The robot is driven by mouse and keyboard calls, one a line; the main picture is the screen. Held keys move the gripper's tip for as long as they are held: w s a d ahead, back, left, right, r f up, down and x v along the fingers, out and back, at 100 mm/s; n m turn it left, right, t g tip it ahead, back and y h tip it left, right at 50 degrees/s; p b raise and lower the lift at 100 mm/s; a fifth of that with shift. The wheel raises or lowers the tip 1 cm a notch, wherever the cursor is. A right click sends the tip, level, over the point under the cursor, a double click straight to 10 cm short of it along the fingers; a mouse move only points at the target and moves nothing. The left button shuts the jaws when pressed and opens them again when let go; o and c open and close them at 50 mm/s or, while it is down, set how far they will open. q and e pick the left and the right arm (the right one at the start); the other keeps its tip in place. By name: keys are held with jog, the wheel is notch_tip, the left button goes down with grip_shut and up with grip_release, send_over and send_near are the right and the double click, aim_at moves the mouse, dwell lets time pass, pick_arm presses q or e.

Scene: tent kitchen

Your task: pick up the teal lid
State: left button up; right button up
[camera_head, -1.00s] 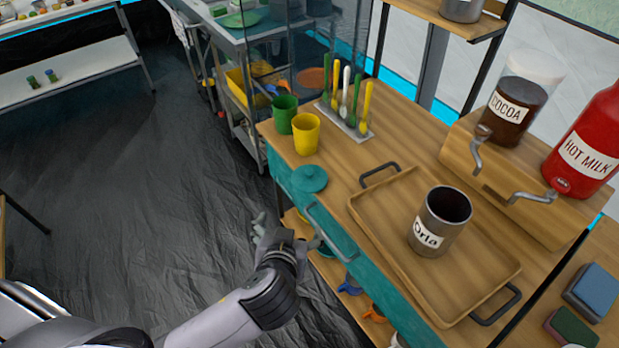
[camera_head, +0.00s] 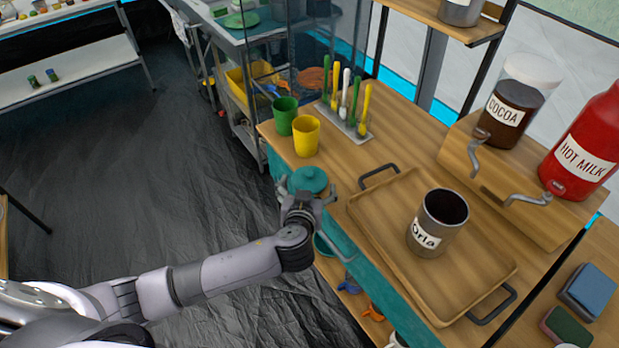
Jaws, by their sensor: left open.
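The teal lid (camera_head: 308,178) is round with a small knob. It lies near the left front edge of the wooden counter, left of the tray. My left gripper (camera_head: 306,191) is open at the near side of the lid, with one finger to its left and one to its right. The gripper hides the lid's near edge. I cannot tell whether the fingers touch it. My right gripper is not in view.
Behind the lid stand a yellow cup (camera_head: 306,136) and a green cup (camera_head: 284,115). A wooden tray (camera_head: 400,205) holds a metal cup labelled Orla (camera_head: 432,236). A spoon rack (camera_head: 345,122) stands farther back. The dark floor is clear.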

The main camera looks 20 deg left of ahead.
aim_at(309, 178)
pick_arm(q)
jog(key=p+x, duration=0.1)
jog(key=x, duration=0.3)
jog(key=shift+w+a+r, duration=0.15)
jog(key=shift+w+a+f, duration=0.1)
jog(key=shift+w+f, duration=0.2)
jog(key=shift+w, duration=0.15)
jog(key=shift+c, duration=0.3)
jog(key=c, duration=0.8)
jog(key=shift+r, duration=0.1)
